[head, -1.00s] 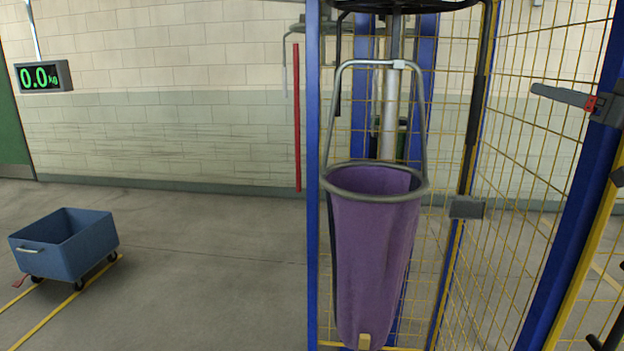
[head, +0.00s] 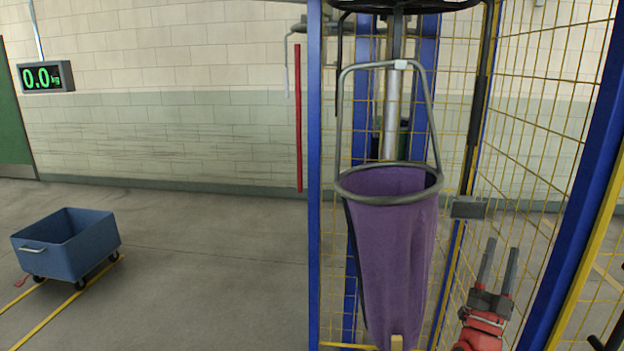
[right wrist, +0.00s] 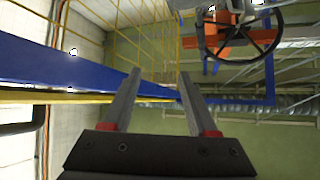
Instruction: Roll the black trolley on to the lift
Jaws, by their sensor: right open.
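I cannot make out a black trolley for certain. A black ring-shaped piece (head: 405,5) is cut off by the top edge of the head view, above a purple sling bag (head: 392,260) that hangs from a grey metal frame (head: 431,125). No lift can be told for certain. My right gripper (head: 502,248) is at the lower right, right of the bag and apart from it, fingers pointing up. It is open and empty; the right wrist view also shows its spread fingers (right wrist: 159,75). My left gripper is not in view.
Blue posts (head: 314,180) and yellow mesh (head: 540,110) stand around the bag. The right wrist view shows a black spoked wheel (right wrist: 262,50). Floor between cart and posts is clear.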

